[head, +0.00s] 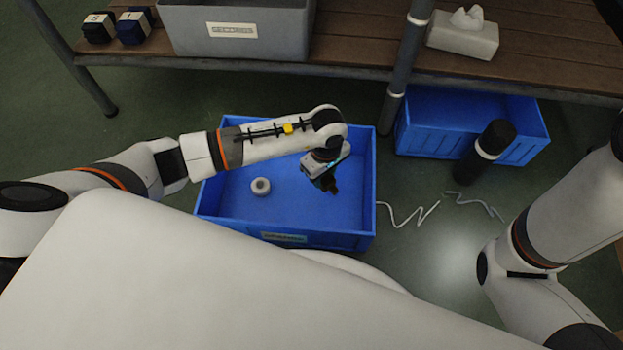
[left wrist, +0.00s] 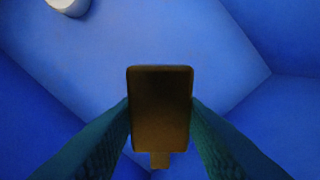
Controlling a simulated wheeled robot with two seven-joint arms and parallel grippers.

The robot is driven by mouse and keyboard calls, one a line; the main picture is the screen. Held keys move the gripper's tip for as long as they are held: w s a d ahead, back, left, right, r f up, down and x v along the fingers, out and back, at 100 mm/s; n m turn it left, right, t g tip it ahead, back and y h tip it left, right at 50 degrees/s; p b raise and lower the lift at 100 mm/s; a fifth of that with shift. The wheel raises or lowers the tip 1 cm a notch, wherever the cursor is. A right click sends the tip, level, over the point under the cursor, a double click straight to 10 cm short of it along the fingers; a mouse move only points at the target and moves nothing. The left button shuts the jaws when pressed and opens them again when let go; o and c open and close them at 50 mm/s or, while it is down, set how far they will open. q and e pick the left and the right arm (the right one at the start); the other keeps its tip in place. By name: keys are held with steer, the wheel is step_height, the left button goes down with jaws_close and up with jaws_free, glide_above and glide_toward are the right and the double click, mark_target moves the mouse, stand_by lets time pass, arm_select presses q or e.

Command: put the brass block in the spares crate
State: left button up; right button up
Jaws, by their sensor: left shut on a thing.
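The brass block (left wrist: 160,100) looks dark brown in the left wrist view, upright in the picture between the two fingers. My left gripper (head: 329,184) is shut on it and points down over the inside of a blue crate (head: 366,190). The crate has a label on its near wall, too small to read. The crate's blue floor shows behind the block in the left wrist view. In the head view the block is too dark and small to tell from the fingers. My right gripper is out of view; only part of my right arm shows.
A white roll (head: 261,186) lies in the crate, left of the gripper. A second blue crate (head: 520,151) stands partly under the bench (head: 350,62). A dark cylinder (head: 475,166) stands before it. Pale cords (head: 408,215) lie on the floor. A grey bin (head: 240,45) sits on the bench.

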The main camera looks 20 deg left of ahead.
mark_target(323, 197)
arm_select(q)
step_height(323, 197, down, 8)
steer(key=b, duration=0.5)
steer(key=shift+r, duration=0.15)
steer(key=o, duration=0.8)
steer(key=shift+f, duration=0.25)
steer(key=shift+c, duration=0.2)
steer(key=o, duration=0.4)
steer(key=shift+o, duration=0.2)
steer(key=shift+r, duration=0.15)
step_height(323, 197, up, 12)
steer(key=p, duration=0.8)
steer(key=shift+r, duration=0.1)
